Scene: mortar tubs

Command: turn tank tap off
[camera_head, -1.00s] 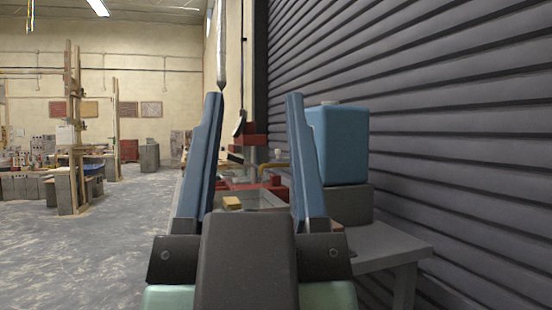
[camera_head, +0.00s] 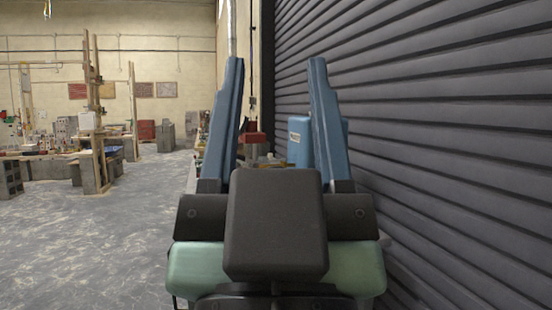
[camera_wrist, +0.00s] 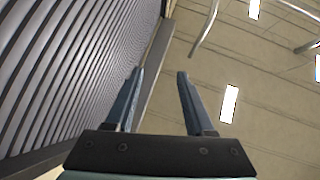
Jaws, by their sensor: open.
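The blue tank (camera_head: 299,143) stands ahead against the shutter side in the head view, partly covered by my right finger. Its tap cannot be made out; my fingers and wrist cover much of the area around the tank. My gripper (camera_head: 276,62) is open and empty, fingers pointing up and forward, on the near side of the tank. In the wrist view my gripper (camera_wrist: 159,74) shows nothing between its fingers, and neither the tank nor the tap is in sight.
A grey roller shutter (camera_head: 440,130) runs close along the right. Red equipment (camera_head: 252,138) stands beyond my gripper. Open concrete floor (camera_head: 100,230) lies to the left, with wooden posts (camera_head: 97,120) and cluttered benches farther back. The wrist view faces shutter and ceiling.

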